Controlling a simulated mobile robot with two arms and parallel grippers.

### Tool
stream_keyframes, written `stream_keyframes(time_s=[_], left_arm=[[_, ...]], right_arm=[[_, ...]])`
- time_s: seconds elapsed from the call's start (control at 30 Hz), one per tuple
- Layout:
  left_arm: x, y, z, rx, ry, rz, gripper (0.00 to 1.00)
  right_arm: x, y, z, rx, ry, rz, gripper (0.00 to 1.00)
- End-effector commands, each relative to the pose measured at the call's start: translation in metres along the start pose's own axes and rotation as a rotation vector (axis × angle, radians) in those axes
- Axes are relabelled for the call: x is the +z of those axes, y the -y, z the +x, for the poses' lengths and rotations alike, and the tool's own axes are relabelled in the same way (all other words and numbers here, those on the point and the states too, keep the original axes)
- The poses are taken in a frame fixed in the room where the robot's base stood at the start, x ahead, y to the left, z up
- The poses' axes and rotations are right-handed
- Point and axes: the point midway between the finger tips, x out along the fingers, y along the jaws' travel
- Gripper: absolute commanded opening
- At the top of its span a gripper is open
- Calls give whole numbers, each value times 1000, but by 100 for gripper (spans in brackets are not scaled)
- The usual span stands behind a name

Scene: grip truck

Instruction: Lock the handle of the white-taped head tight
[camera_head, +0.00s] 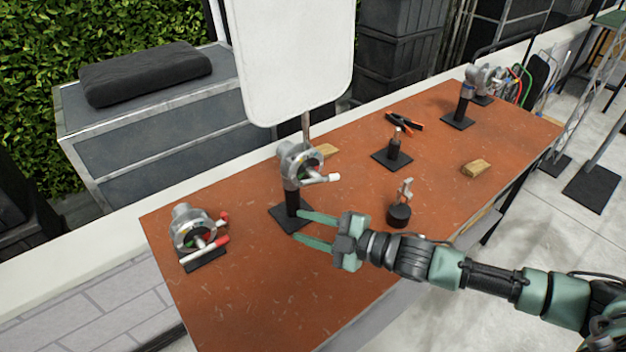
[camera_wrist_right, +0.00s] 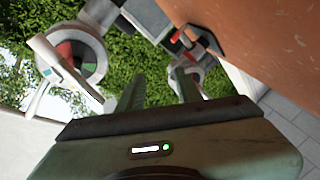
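A grey grip head (camera_head: 300,165) with a white handle (camera_head: 322,179) stands upright on a black post and square base in the middle of the table's left half. In the right wrist view this head (camera_wrist_right: 72,58) is at upper left, with its white handle (camera_wrist_right: 62,70) slanting across a red and green disc. My right gripper (camera_head: 297,226) is open and empty, its fingers pointing left beside the post, below the head. Its fingers also show in the wrist view (camera_wrist_right: 158,88), apart, with nothing between them. Contact with the post cannot be told. My left gripper is not in view.
Another head (camera_head: 192,228) with red and white handles stands at the left table edge. The front table area is clear.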

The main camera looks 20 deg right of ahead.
Motion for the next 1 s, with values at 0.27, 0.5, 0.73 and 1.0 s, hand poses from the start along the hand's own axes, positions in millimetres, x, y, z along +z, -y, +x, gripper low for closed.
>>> stream_keyframes(time_s=[0.27,0.5,0.73,1.0], left_arm=[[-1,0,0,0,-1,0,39],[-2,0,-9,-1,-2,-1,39],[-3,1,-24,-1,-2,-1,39],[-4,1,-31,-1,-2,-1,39]], right_arm=[[26,-82,-55,80,-145,-242,35],[21,-97,-49,98,-171,-267,35],[13,-100,-12,98,-172,-266,35],[12,-98,12,95,-169,-266,35]])
